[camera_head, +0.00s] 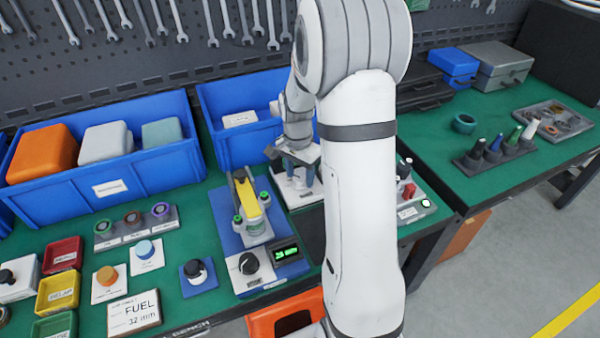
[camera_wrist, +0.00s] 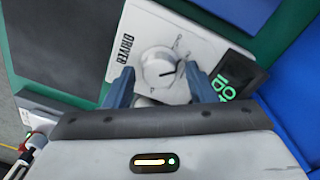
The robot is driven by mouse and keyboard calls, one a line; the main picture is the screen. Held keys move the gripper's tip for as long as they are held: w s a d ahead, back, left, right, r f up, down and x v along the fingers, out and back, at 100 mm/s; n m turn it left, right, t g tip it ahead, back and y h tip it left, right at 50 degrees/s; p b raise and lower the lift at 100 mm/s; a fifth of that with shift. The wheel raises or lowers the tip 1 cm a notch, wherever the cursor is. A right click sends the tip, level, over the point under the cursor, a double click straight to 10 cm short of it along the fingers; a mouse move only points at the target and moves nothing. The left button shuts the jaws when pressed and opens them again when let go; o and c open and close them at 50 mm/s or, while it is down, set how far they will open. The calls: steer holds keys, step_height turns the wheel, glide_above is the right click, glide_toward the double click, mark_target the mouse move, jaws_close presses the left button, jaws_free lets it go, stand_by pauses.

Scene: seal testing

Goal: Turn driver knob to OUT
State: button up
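The driver panel (camera_wrist: 128,62) is a white plate marked DRIVER, seen turned in the wrist view. Its white round knob (camera_wrist: 158,70) has a dark pointer line directed right in that picture. The small labels around the knob are unreadable. A dark display with green characters (camera_wrist: 228,84) sits to the knob's right; I cannot read it surely. My gripper (camera_wrist: 160,84) is open, with one blue finger on each side of the knob and visible gaps between. In the head view my gripper (camera_head: 300,174) is over the white driver panel (camera_head: 290,198), hiding the knob.
A blue fixture (camera_head: 228,236) with a yellow-topped clamp stands left of the driver panel, with a black knob (camera_head: 249,263) and a green-lit display (camera_head: 286,253) in front. A blue bin (camera_head: 226,145) is close behind. Small switches (camera_head: 408,190) stand to the right.

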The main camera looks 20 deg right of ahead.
steer(key=c, duration=0.8)
steer(key=shift+c, duration=0.2)
steer(key=shift+n, duration=0.4)
steer(key=n, duration=0.3)
steer(key=shift+n, duration=0.3)
steer(key=shift+a+r+n+b, duration=0.1)
steer(key=shift+n+b, duration=0.25)
steer(key=shift+n, duration=1.35)
steer(key=o, duration=1)
steer(key=shift+c, duration=0.2)
